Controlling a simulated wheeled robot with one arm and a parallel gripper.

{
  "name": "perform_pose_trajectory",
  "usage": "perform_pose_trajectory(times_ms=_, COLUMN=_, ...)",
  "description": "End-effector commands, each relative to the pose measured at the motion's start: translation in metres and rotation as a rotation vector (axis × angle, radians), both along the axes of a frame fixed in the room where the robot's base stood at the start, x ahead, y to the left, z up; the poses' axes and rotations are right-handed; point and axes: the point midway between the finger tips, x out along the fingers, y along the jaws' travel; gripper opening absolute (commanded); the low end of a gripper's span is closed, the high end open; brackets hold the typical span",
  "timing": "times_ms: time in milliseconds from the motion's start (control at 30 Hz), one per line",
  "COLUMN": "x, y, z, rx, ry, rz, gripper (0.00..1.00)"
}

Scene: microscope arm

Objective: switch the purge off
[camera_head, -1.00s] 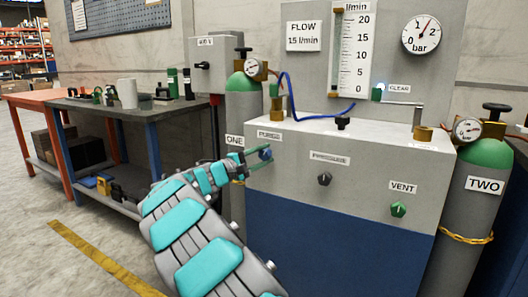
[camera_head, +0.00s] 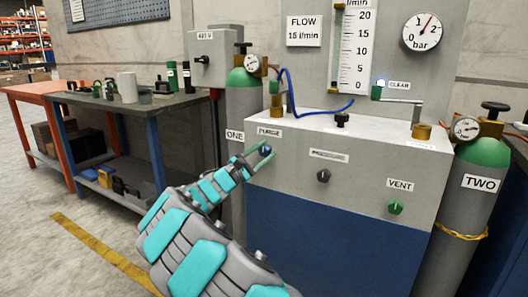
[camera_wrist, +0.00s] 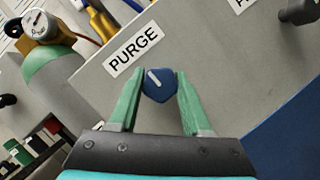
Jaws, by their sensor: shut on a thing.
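The blue purge knob (camera_head: 265,150) is on the front of the grey panel, just under the PURGE label (camera_head: 269,132). In the wrist view the knob (camera_wrist: 159,86) shows a white pointer line, tilted toward the upper left of the picture. My gripper (camera_head: 259,157) is at the knob. In the wrist view its two green fingers (camera_wrist: 158,98) stand on either side of the knob and are shut on it.
A black knob (camera_head: 323,175) and a green VENT knob (camera_head: 396,207) sit further right on the panel. Green-topped gas cylinders ONE (camera_head: 243,104) and TWO (camera_head: 478,173) flank the cabinet. A workbench (camera_head: 150,108) stands at left.

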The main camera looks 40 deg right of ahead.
Motion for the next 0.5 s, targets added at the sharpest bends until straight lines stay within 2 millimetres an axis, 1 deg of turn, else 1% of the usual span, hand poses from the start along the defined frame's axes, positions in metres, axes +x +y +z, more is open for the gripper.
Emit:
perform_pose_trajectory(times_ms=300, x=0.0005, y=0.0003, z=-0.0019, rx=0.002, ry=0.004, rz=0.001, gripper=0.00)
perform_pose_trajectory(times_ms=333, x=0.0005, y=0.0003, z=-0.0019, rx=0.002, ry=0.004, rz=0.001, gripper=0.50)
perform_pose_trajectory(times_ms=500, x=0.0003, y=0.0002, z=-0.0012, rx=0.001, ry=0.003, rz=0.001, gripper=0.69)
